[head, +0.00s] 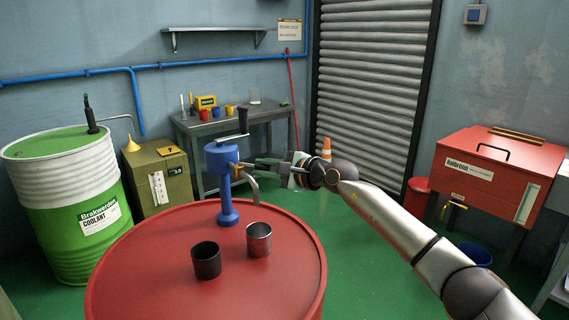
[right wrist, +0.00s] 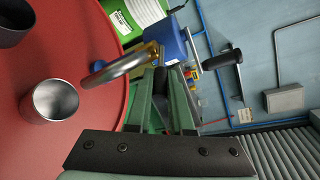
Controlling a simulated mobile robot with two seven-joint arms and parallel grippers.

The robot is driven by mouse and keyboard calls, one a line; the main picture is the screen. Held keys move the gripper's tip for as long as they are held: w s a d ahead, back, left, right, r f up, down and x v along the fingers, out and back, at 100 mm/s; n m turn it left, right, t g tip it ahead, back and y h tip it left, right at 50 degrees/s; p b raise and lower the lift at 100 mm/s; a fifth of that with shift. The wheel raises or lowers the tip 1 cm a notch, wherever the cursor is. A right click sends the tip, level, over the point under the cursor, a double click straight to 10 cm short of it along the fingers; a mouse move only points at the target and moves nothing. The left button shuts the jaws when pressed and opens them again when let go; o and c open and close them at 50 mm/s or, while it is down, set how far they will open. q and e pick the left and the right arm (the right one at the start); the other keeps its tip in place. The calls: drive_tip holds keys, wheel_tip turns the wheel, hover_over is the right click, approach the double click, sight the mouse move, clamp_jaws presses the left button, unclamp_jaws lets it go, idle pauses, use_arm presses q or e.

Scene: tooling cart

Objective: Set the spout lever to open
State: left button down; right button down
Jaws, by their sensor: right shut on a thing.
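A blue pump (head: 221,160) stands upright on top of the red drum (head: 140,270). Its bent metal spout (head: 253,184) points to the right and down; in the right wrist view the spout (right wrist: 122,67) curves left from the blue pump body (right wrist: 168,38). My right gripper (head: 262,163) is at the spout, right of the pump. In the right wrist view its jaws (right wrist: 168,88) are shut on the dark spout lever (right wrist: 173,74), mostly hidden between them. The lever's exact angle is hard to tell. My left gripper is out of view.
A dark cup (head: 206,262) and a metal cup (head: 259,241) stand on the drum in front of the pump. The pump's black-gripped crank (head: 243,121) rises above it. A green and white coolant drum (head: 65,190) stands at left, a red parts washer (head: 495,175) at right.

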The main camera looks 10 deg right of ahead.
drive_tip(key=shift+a, duration=0.1)
idle(0.4)
drive_tip(key=c, duration=0.8)
unclamp_jaws()
drive_tip(key=shift+s+d, duration=0.35)
drive_tip(key=b+v, duration=0.1)
drive_tip(key=v, duration=1)
drive_tip(key=shift+s+r, duration=0.1)
drive_tip(key=shift+s, duration=0.3)
